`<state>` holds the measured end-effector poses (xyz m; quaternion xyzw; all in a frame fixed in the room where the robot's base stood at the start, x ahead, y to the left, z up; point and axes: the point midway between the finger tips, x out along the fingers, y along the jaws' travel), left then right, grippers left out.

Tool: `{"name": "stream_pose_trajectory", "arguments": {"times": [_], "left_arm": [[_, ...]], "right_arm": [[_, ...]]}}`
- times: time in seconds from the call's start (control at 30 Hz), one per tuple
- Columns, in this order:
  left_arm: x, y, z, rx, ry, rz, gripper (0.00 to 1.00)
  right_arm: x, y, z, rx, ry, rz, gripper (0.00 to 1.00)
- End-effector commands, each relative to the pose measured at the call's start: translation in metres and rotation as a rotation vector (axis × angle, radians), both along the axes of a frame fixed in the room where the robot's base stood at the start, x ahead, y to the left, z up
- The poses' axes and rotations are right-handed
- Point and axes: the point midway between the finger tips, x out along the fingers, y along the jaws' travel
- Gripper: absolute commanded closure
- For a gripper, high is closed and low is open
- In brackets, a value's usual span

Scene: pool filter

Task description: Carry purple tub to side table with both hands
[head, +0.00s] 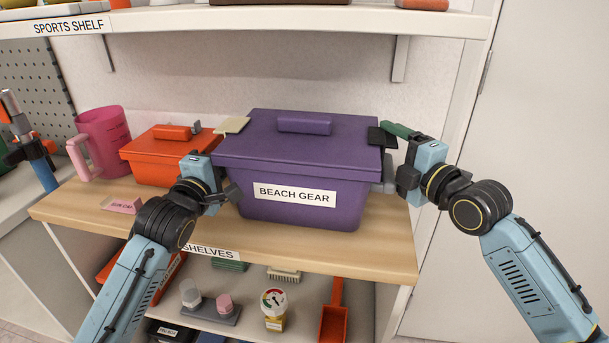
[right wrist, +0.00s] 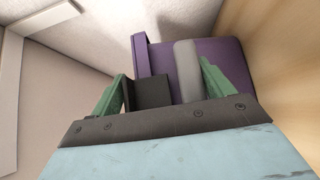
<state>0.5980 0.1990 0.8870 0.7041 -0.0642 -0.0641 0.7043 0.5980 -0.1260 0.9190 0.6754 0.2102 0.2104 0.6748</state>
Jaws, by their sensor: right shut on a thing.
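The purple tub (head: 304,205), lidded and labelled BEACH GEAR, stands upright on the wooden shelf top. My right gripper (head: 396,158) is at its right side. In the right wrist view, the green fingers of my right gripper (right wrist: 162,92) straddle the grey handle (right wrist: 187,70) and a dark block (right wrist: 153,93) beside the purple wall; it is shut on the tub there. My left gripper (head: 226,186) is at the tub's left side, close to the wall. Its fingertips are largely hidden, so its grip is unclear. A pale tab shows above it.
An orange lidded box (head: 160,155) and a pink jug (head: 103,142) stand left of the tub. The sports shelf (head: 300,20) hangs above. A lower shelf (head: 245,318) holds a gauge (head: 273,305) and an orange scoop (head: 334,318). The side table is not identifiable.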

Motion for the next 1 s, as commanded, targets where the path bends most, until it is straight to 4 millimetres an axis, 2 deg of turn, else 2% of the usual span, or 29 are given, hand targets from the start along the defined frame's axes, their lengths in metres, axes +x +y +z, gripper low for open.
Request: {"name": "stream_pose_trajectory", "arguments": {"times": [0.27, 0.8, 1.0], "left_arm": [[0.000, 0.000, 0.007, 0.000, -0.004, 0.000, 1.00], [0.000, 0.000, 0.048, 0.002, -0.005, 0.000, 1.00], [0.000, 0.000, 0.053, 0.002, -0.005, 0.000, 1.00]], "right_arm": [[0.000, -0.001, 0.007, -0.001, -0.004, -0.001, 0.59], [0.000, -0.001, 0.048, -0.002, -0.005, -0.001, 0.59], [0.000, -0.001, 0.052, -0.002, -0.004, -0.001, 0.59]]}}
